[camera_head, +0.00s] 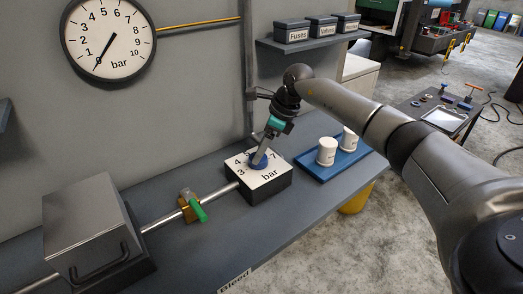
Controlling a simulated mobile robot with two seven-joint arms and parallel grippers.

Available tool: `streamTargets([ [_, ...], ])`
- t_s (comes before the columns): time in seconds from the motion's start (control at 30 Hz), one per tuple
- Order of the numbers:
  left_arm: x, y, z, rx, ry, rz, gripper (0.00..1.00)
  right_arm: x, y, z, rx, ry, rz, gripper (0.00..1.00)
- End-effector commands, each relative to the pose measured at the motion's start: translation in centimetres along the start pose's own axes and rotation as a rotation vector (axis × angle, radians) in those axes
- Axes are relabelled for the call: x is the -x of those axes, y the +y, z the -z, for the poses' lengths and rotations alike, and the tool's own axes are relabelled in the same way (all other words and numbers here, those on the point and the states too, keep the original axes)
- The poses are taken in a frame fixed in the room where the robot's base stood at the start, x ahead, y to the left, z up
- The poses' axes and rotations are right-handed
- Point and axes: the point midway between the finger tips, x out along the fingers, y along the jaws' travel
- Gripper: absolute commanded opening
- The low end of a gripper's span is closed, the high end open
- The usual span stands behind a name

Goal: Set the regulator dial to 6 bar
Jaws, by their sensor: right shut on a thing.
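The regulator is a dark box (274,188) with a white top marked with numbers and "bar", on the grey bench. My right gripper (261,155) reaches down from above and is shut on the dial. The gripper hides some of the numbers; 3, 4 and 7 show. The dial's pointer cannot be made out. The round wall gauge (120,50), marked in bar, has its needle at the lower left, near 0. My left gripper is not in view.
A pipe (160,223) runs to the regulator, with a brass valve with a green handle (197,208) on it. A grey metal box (90,230) stands at left. White cups (326,151) stand on a blue tray (333,170). Labelled bins (292,31) sit on a shelf.

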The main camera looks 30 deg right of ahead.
Motion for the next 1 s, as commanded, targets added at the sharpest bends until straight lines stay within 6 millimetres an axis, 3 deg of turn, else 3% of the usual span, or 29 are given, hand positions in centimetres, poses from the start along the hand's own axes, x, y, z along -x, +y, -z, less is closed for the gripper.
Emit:
streamTargets([
  [0.73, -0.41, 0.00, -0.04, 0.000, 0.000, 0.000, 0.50, 0.11, -0.18, -0.07, 0.092, -0.001, -0.034, 0.14],
  [0.77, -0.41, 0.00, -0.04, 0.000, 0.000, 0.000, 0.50, 0.11, -0.18, -0.07, 0.092, -0.001, -0.034, 0.72],
  [1.0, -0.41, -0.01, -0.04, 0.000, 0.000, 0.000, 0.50, 0.06, -0.15, -0.03, 0.091, 0.000, -0.035, 0.99],
])
